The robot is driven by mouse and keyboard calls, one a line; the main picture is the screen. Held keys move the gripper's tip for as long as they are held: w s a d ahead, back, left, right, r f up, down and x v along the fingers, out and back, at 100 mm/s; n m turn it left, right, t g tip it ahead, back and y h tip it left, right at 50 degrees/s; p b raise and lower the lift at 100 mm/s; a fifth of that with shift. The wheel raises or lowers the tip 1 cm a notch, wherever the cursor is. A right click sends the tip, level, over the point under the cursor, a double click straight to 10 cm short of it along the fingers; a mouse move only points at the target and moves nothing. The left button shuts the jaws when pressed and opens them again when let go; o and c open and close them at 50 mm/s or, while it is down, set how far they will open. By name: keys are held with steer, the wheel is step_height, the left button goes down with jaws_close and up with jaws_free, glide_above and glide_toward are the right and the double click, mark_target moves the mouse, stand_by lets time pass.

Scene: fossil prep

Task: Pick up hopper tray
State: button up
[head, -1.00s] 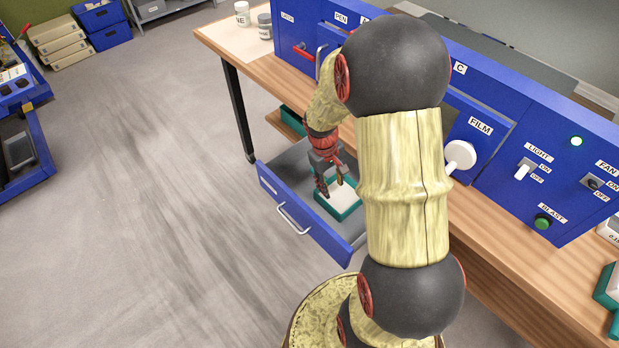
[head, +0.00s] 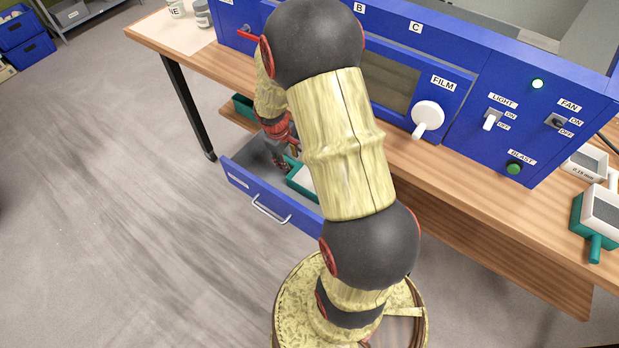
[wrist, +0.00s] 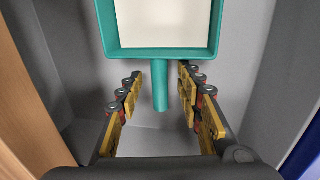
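A teal-rimmed tray with a white inside, which I take to be the hopper tray (head: 298,178), lies in the open blue-fronted drawer (head: 268,203). In the wrist view the tray (wrist: 158,52) is at the top centre, its teal handle (wrist: 160,92) pointing down toward me. My gripper (wrist: 160,80) is open, with one finger on each side of the handle and a visible gap to both. In the head view my gripper (head: 285,157) is low in the drawer beside the tray, and my arm hides part of the tray.
The drawer's grey walls (wrist: 50,55) stand on both sides of my fingers. Above is the wooden bench (head: 500,208) with the blue cabinet (head: 520,120). Teal sieves (head: 598,215) sit at its right end. The floor at left is clear.

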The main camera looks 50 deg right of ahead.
steer(key=shift+d+f, duration=0.2)
steer(key=shift+f, duration=0.85)
steer(key=shift+r, duration=0.1)
steer(key=shift+c, duration=0.3)
jaws_close()
